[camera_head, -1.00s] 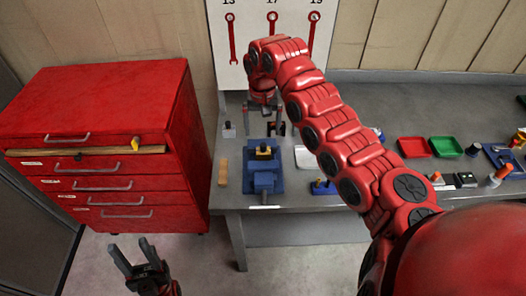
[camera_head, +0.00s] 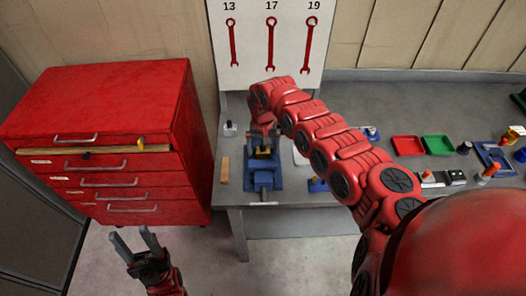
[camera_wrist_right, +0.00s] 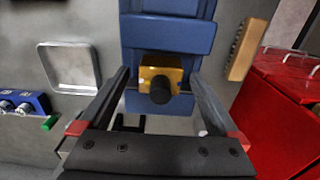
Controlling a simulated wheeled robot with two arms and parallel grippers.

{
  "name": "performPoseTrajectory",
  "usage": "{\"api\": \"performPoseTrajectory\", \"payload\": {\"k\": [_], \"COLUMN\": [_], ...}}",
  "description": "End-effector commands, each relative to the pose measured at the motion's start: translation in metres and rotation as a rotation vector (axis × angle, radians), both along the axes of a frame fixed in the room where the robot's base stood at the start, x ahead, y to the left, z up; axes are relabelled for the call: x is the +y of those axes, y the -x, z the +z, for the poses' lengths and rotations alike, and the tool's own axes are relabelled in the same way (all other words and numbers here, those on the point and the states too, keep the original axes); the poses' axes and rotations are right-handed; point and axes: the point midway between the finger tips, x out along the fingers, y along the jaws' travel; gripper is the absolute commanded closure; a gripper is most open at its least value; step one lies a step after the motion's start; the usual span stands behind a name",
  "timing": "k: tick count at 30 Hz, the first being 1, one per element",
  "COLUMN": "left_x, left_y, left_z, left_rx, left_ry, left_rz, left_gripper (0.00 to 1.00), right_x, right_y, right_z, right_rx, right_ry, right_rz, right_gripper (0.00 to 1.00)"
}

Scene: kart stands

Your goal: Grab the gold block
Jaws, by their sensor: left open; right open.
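The gold block (camera_wrist_right: 160,74) has a dark round knob on its face and sits at the blue vise (camera_wrist_right: 168,38) on the bench. In the head view the gold block (camera_head: 263,153) shows small on the blue vise (camera_head: 263,180). My right gripper (camera_wrist_right: 158,80) is open, with its two fingers on either side of the gold block and gaps showing between. In the head view my right gripper (camera_head: 264,140) is just above the vise, partly hiding it. My left gripper (camera_head: 136,240) is open and empty, low in front of the red cabinet, away from the bench.
A wooden block (camera_head: 225,170) lies left of the vise. A square metal tray (camera_wrist_right: 70,66) and a blue holder (camera_wrist_right: 22,103) are on the other side. The red drawer cabinet (camera_head: 120,130) stands left of the bench. Red (camera_head: 407,146) and green (camera_head: 438,145) trays lie further right.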

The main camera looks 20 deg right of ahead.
Motion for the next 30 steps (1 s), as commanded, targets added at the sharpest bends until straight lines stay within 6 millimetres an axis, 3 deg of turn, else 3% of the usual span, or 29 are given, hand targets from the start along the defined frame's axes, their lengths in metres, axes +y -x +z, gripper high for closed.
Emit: {"api": "performPoseTrajectory", "payload": {"k": [2, 18, 30], "left_x": [0.0000, 0.0000, 0.0000], "left_y": [0.0000, 0.0001, 0.0000], "left_z": [-0.0004, -0.0004, -0.0020], "left_rx": [0.000, 0.000, 0.000], "left_ry": [0.000, 0.000, 0.000], "left_rz": [0.000, 0.000, 0.000], "left_gripper": [0.48, 0.48, 0.48], "right_x": [0.0000, 0.0002, 0.0003], "right_y": [0.0000, 0.0001, -0.0005], "right_z": [-0.0001, 0.0001, 0.0023], "right_rx": [0.000, 0.000, -0.001], "right_ry": [0.000, 0.000, -0.001], "right_rz": [0.000, 0.000, 0.000], "right_gripper": [0.03, 1.00, 1.00]}}
